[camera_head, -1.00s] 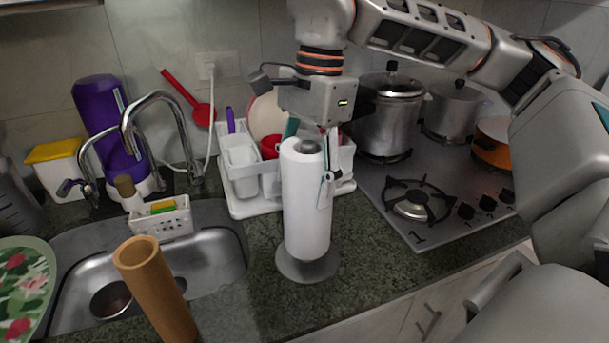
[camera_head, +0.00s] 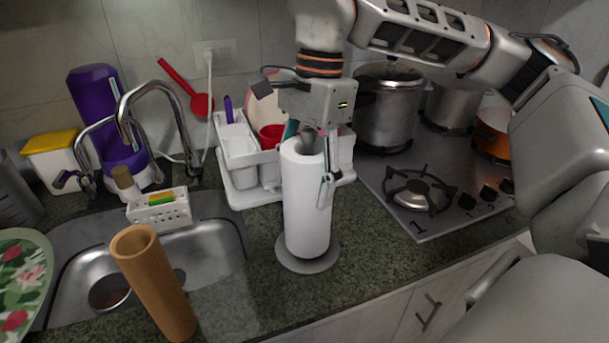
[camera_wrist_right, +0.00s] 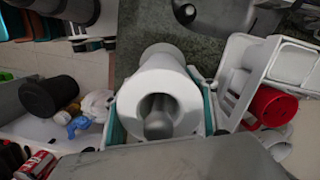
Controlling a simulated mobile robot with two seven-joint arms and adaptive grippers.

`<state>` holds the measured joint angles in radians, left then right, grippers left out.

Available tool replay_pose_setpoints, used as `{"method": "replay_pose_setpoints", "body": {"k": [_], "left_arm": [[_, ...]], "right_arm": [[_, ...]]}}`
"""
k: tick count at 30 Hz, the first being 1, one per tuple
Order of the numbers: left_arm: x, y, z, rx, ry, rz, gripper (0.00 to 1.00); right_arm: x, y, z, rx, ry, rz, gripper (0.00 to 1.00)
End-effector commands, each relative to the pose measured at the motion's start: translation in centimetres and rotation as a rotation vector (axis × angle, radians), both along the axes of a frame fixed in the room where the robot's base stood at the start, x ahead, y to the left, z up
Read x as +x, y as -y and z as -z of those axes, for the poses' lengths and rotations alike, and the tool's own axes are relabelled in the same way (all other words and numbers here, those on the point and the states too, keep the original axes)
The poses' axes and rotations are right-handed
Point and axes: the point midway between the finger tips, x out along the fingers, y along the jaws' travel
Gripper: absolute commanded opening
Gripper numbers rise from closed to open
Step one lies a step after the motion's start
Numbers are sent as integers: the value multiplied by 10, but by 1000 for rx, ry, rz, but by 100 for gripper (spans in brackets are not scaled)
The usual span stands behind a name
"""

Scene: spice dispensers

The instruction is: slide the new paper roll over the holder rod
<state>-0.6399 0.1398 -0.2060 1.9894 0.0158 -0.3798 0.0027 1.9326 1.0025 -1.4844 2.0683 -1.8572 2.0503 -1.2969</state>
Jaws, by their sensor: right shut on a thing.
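The white paper roll (camera_head: 306,205) stands upright around the holder rod (camera_head: 308,141), whose grey tip shows above the roll's top opening. The round grey holder base (camera_head: 308,262) is on the counter under the roll. The roll's lower end is at or just above the base; I cannot tell if they touch. My right gripper (camera_head: 312,185) points down and is shut on the roll, one finger showing at its right side. In the right wrist view the roll (camera_wrist_right: 185,88) is between the fingers, with the rod tip (camera_wrist_right: 158,122) inside its core. My left gripper is out of view.
A brown cardboard tube (camera_head: 155,280) is at the front left by the sink (camera_head: 205,250). A white dish rack (camera_head: 240,165) is close behind the roll. The stove (camera_head: 425,200) with pots is to the right. Dark counter around the base is clear.

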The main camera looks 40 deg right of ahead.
Motion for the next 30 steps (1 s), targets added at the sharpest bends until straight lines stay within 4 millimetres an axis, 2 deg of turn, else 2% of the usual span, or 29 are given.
{"method": "replay_pose_setpoints", "body": {"k": [23, 24, 26, 30], "left_arm": [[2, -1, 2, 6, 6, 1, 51], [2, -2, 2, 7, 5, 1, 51], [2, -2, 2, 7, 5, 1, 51], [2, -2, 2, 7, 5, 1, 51]], "right_arm": [[0, 0, 16, 0, 0, 0, 33], [0, 0, 16, 0, -1, 0, 60], [0, 0, 16, 0, -2, 0, 75], [-1, 0, 17, 0, -3, 0, 77]]}}
